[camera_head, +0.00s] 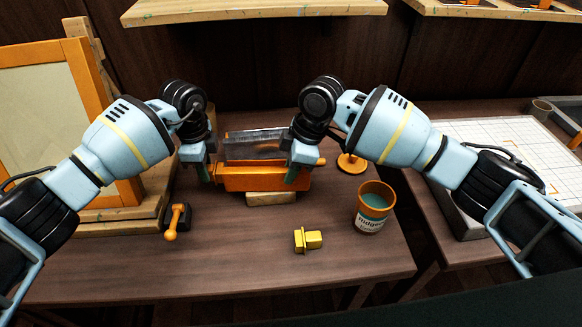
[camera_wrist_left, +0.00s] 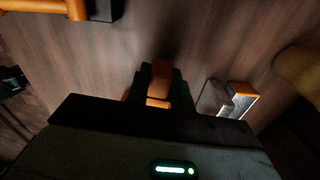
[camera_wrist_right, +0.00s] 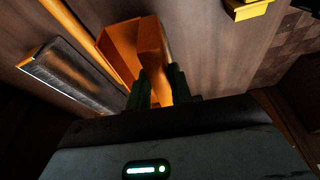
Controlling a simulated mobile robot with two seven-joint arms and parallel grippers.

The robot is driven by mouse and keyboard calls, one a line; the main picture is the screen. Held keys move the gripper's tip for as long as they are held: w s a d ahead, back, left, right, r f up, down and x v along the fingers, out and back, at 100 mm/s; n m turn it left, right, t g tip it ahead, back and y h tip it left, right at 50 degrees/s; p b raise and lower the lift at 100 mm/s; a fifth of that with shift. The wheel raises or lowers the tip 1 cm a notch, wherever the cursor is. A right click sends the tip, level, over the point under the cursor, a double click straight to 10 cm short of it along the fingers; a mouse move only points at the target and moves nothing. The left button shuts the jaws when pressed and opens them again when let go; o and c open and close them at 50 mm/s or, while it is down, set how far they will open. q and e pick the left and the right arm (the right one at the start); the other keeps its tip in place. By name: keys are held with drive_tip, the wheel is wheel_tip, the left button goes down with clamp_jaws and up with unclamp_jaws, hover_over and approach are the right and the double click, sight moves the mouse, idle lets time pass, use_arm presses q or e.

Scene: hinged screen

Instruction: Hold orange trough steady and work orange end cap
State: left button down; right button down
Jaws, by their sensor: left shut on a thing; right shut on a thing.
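The orange trough (camera_head: 262,183) sits at the back of the table with a wooden block (camera_head: 271,199) under it. My right gripper (camera_head: 296,176) is shut on the trough's right end; in the right wrist view the dark fingers (camera_wrist_right: 157,92) pinch an orange wall of the trough (camera_wrist_right: 118,52). My left gripper (camera_head: 205,172) is shut on an orange piece (camera_wrist_left: 158,80) at the trough's left end. I cannot tell whether this piece is the end cap or the trough's own wall. The fingers hide where the parts meet.
A grey panel with an orange edge (camera_head: 256,145) stands behind the trough. In front are a yellow block (camera_head: 307,239), an orange-handled tool (camera_head: 176,221) and a labelled cup (camera_head: 373,206). An orange-framed board (camera_head: 96,88) stands at left. A shelf (camera_head: 250,10) hangs above.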

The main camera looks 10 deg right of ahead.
use_arm(q)
drive_tip(key=shift+s+d, duration=0.1)
drive_tip(key=shift+d, duration=1)
use_arm(e)
drive_tip(key=shift+s+f, duration=0.1)
drive_tip(key=shift+f, duration=0.15)
use_arm(q)
drive_tip(key=c, duration=1.1)
unclamp_jaws()
drive_tip(key=shift+c, duration=0.2)
drive_tip(key=shift+f, duration=0.1)
wheel_tip(320, 180, up, 12)
use_arm(e)
drive_tip(key=c, duration=1.2)
unclamp_jaws()
drive_tip(key=shift+r, duration=0.1)
drive_tip(key=shift+o, duration=0.2)
drive_tip(key=shift+r, duration=0.1)
